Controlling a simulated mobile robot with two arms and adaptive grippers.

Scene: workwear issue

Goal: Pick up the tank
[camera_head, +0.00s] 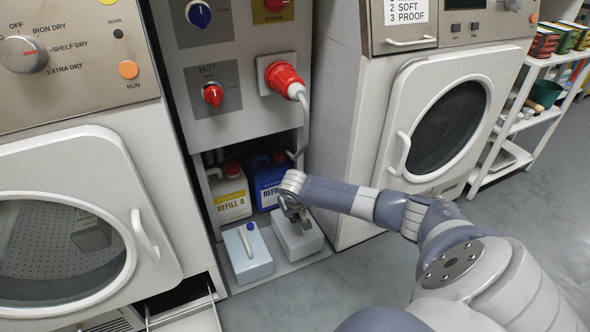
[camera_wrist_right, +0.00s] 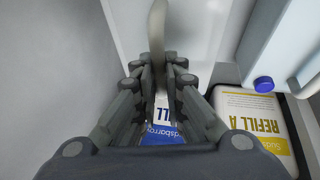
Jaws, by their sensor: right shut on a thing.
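A pale grey-white tank (camera_head: 309,243) is at the right front of the low bay between two machines. My right gripper (camera_head: 294,208) is over its top, coming in from the right, and is shut on its handle (camera_wrist_right: 157,30), which shows pale between the fingers (camera_wrist_right: 160,78) in the wrist view. The fingers cover part of the tank's top. I cannot tell whether its base touches the bay floor. A second, pale blue tank (camera_head: 248,257) with a blue cap stands left of it; its cap (camera_wrist_right: 264,84) also shows in the wrist view. My left gripper is out of view.
Behind the tanks stand a white REFILL A jug (camera_head: 231,197) and a blue refill jug (camera_head: 267,180). A red plug (camera_head: 285,78) with a hanging cable is above. Dryer doors flank the bay, and an open drawer (camera_head: 190,319) is at lower left. Floor at right is clear.

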